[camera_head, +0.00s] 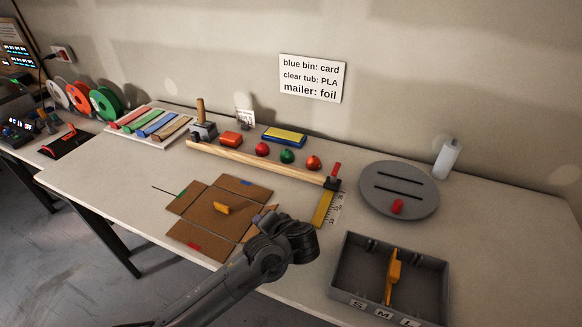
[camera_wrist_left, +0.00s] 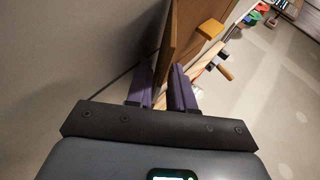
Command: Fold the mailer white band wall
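The brown cardboard mailer (camera_head: 206,216) lies on the table, its panels spread around the middle. Blue (camera_head: 246,182), green (camera_head: 182,191) and red (camera_head: 194,246) bands mark three sides. No white band shows; my left arm covers part of the right side. A yellow-orange block (camera_head: 221,208) lies on the mailer's middle. My left gripper (camera_head: 262,222) is at the mailer's right side. In the left wrist view, its purple fingers (camera_wrist_left: 162,88) stand apart, one on each side of a brown cardboard panel (camera_wrist_left: 180,35); contact is unclear. My right gripper is not in view.
A wooden rail (camera_head: 255,165) lies behind the mailer, with a yellow square (camera_head: 322,208) at its right end. A grey tray (camera_head: 338,278) with a yellow-orange piece stands at the front right. A grey disc (camera_head: 425,192) lies behind it.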

